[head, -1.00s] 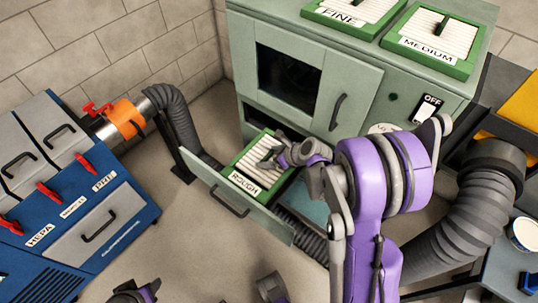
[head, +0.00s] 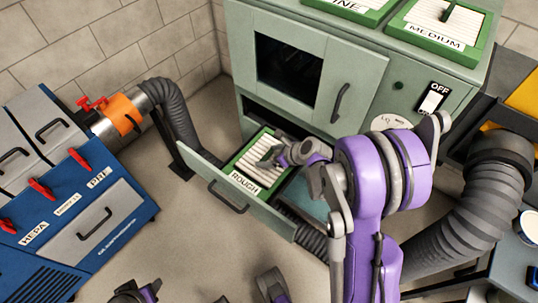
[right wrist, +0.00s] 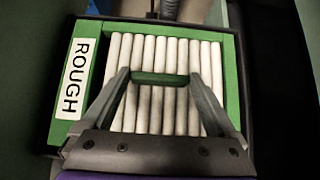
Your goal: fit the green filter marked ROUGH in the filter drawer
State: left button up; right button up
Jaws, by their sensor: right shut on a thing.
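The green filter marked ROUGH (head: 250,170), with white pleats, is at the open filter drawer (head: 224,190) at the cabinet's lower front. It lies over the left part of the drawer, behind the front panel; I cannot tell whether it is fully seated. My right gripper (head: 272,155) is shut on its green handle. In the right wrist view, the filter (right wrist: 118,85) lies under the fingers (right wrist: 163,78), with its ROUGH label at the left. My right arm hides part of the drawer's right side. My left gripper's fingers cannot be made out.
The green cabinet (head: 365,75) carries the MEDIUM filter (head: 440,25) and another green filter (head: 350,5) on top. A blue machine (head: 110,225) stands at the left, with a grey hose (head: 175,110). A thick hose (head: 470,205) is at the right. Bare floor lies before the drawer.

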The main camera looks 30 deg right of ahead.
jog(key=o, duration=1.4)
jog(key=shift+c, duration=0.2)
pick_arm(q)
notch_tip(320, 180, up, 3)
jog(key=shift+f+p, duration=0.15)
jog(key=shift+p, duration=0.95)
pick_arm(e)
jog(key=v, duration=1)
jog(key=shift+s+r, duration=0.25)
jog(key=shift+r, duration=0.05)
jog(key=shift+d, duration=0.1)
jog(key=s+a+r+n+g+h, duration=0.2)
jog(key=s+a+n, duration=0.55)
jog(key=n, duration=0.75)
jog(key=s+a+r+n+g+h, duration=0.15)
jog(key=s+a+n, duration=0.55)
jog(key=n, duration=0.8)
pick_arm(q)
notch_tip(320, 180, up, 14)
jog(key=w+p, duration=0.2)
jog(key=p, duration=1.1)
jog(key=shift+r+t, duration=0.2)
jog(key=shift+t, duration=0.2)
pick_arm(e)
notch_tip(320, 180, up, 15)
jog(key=d+n, duration=0.1)
jog(key=shift+w+d+r, duration=0.15)
jog(key=shift+w+r, duration=0.05)
